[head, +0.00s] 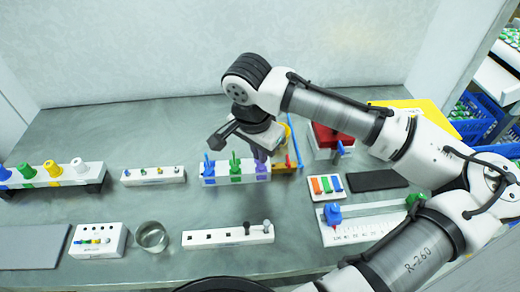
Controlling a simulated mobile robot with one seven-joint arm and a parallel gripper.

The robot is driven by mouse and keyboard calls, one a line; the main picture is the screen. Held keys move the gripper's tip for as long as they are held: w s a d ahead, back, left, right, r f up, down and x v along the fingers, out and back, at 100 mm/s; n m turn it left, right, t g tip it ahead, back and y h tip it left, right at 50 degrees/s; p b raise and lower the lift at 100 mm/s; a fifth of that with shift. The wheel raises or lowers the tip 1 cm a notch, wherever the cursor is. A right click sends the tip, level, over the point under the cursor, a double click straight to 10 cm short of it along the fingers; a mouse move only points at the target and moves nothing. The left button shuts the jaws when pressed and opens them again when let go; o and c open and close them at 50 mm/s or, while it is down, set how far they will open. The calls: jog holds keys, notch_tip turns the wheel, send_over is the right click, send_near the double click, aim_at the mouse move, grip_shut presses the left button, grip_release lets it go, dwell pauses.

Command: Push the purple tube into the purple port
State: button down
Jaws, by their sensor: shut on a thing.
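A white rack (222,182) stands mid-table, with blue, green and purple coloured faces on its front. A blue upright piece (209,167) and a green one (235,166) stand at its left and middle. The purple tube (261,169) is at the rack's right end, upright, above or in the purple section; how deep it sits cannot be told. My gripper (262,154) is directly over it, pointing down, and shut on its upper part. The purple port's opening is hidden by the tube and gripper.
An orange-and-blue item (291,150) stands close behind and right of my gripper. A red block (330,138) is further right. A small white block (153,175) lies left of the rack, and a socketed block (215,238) lies in front. Bare table separates them.

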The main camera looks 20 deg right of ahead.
jog(key=shift+f, duration=0.2)
jog(key=c, duration=1.5)
grip_release()
jog(key=r, duration=0.4)
jog(key=a+r, duration=0.1)
jog(key=r, duration=0.4)
jog(key=s+r+b, duration=0.1)
jog(key=r, duration=0.3)
jog(key=shift+a+r, duration=0.4)
